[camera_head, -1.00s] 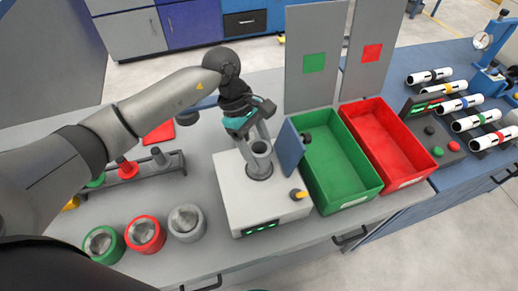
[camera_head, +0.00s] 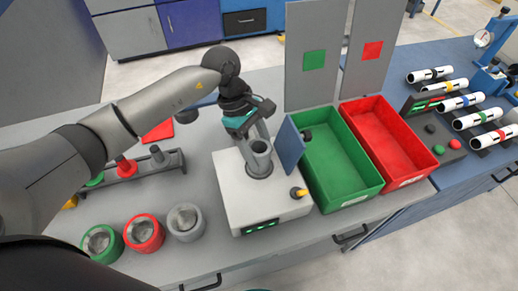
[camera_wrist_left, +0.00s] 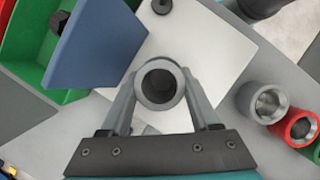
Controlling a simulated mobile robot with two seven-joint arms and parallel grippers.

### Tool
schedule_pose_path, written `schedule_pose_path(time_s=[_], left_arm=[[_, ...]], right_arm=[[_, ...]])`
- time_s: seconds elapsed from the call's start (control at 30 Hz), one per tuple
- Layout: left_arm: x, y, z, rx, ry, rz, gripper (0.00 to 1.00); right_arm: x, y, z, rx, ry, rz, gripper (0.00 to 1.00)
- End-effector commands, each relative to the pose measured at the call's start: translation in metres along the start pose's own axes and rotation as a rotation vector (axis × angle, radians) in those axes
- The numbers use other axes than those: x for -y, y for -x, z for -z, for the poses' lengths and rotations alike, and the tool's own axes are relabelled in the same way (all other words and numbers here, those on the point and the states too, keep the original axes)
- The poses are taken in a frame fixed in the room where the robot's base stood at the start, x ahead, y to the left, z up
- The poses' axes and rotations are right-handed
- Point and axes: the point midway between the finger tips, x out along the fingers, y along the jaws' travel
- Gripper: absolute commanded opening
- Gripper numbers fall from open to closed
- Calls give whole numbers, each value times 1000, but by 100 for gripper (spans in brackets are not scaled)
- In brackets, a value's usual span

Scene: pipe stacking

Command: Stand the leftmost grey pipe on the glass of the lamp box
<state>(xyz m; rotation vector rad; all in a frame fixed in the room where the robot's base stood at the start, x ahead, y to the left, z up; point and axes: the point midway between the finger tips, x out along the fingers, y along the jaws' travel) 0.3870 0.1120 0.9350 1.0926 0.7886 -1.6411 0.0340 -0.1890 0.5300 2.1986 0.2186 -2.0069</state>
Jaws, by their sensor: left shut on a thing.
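A grey pipe (camera_head: 260,150) is upright over the white lamp box (camera_head: 229,198), its lower end within a dark round ring (camera_head: 259,172) on the box's top. The pipe hides the glass beneath it, so I cannot tell whether they touch. My left gripper (camera_head: 256,138) is shut on the pipe near its upper end. In the left wrist view the pipe's open mouth (camera_wrist_left: 160,84) shows between the two fingers of the gripper (camera_wrist_left: 160,104). My right gripper is not in view.
A blue panel (camera_head: 289,146) stands close right of the pipe, before the green bin (camera_head: 350,204). A yellow-tipped knob (camera_head: 299,193) is on the box. Green, red and grey cups (camera_head: 186,222) stand left of the box. A rack with small posts (camera_head: 130,172) lies behind them.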

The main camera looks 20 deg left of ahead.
Motion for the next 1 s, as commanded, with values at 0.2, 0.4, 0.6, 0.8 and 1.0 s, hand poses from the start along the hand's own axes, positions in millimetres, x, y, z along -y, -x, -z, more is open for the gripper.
schedule_pose_path(time_s=[0.2, 0.4, 0.6, 0.8, 1.0], left_arm=[[0, -3, 1, 0, 0, -1, 2], [0, -6, 2, 0, 0, -1, 2], [0, -7, 3, 0, 0, -1, 70], [0, -7, 3, 0, 0, 0, 93], [0, -7, 3, 0, 0, 0, 97]], right_arm=[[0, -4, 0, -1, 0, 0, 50], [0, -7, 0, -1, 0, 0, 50], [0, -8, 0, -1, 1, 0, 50], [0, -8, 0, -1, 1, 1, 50], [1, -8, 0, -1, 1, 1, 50]])
